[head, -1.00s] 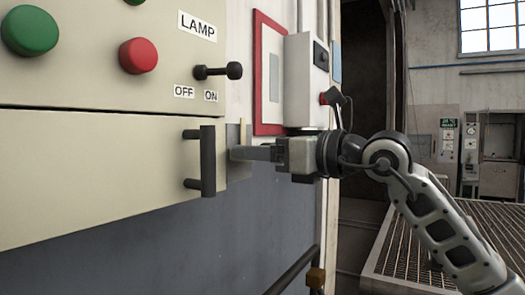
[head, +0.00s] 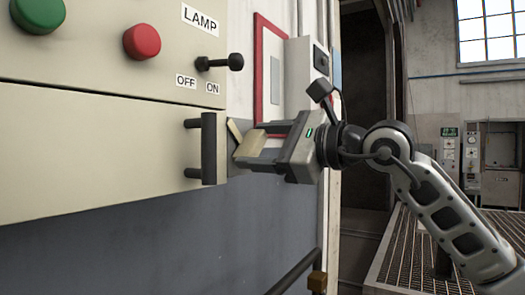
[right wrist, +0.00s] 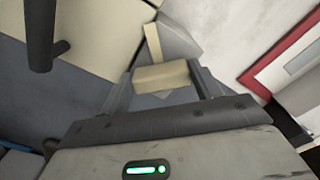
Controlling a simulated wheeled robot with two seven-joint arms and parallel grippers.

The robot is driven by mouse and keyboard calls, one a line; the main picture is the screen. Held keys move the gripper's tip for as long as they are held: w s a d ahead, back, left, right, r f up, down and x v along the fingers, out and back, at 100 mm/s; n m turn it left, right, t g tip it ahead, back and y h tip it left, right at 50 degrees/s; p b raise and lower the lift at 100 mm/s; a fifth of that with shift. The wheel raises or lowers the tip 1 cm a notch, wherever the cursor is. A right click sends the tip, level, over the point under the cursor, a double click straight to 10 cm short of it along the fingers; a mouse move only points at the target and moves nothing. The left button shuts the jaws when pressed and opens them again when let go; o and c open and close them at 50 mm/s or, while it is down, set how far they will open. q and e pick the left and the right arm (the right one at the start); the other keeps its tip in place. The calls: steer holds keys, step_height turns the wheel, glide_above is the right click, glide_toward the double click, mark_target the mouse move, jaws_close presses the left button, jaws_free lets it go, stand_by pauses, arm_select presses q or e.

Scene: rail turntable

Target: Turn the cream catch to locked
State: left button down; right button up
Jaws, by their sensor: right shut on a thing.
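The cream catch (head: 251,144) is at the right end of the cream drawer front (head: 90,150), on a grey plate beside the dark vertical handle (head: 208,148). It sits tilted in the head view. My right gripper (head: 258,148) is shut on it, one dark finger above and one below. In the right wrist view the catch's cream block (right wrist: 162,77) lies between the two fingers of the right gripper (right wrist: 163,83). A thin cream strip (right wrist: 153,42) shows beyond it on the grey plate. No lock marking is readable. My left gripper is out of view.
Above the drawer are a green button (head: 38,12), a red button (head: 142,42) and a black lamp switch (head: 220,62) marked OFF and ON. A red-framed panel (head: 259,75) and a grey box (head: 303,75) stand close behind my right gripper.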

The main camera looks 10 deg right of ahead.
steer(key=n, duration=0.3)
steer(key=shift+f+b, duration=0.15)
steer(key=shift+b, duration=0.15)
steer(key=n, duration=0.2)
steer(key=shift+n, duration=0.3)
arm_select(q)
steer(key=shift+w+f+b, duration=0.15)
steer(key=shift+b, duration=0.3)
arm_select(e)
steer(key=shift+f+n, duration=0.1)
steer(key=shift+n, duration=1.8)
steer(key=o, duration=1)
steer(key=shift+s, duration=0.1)
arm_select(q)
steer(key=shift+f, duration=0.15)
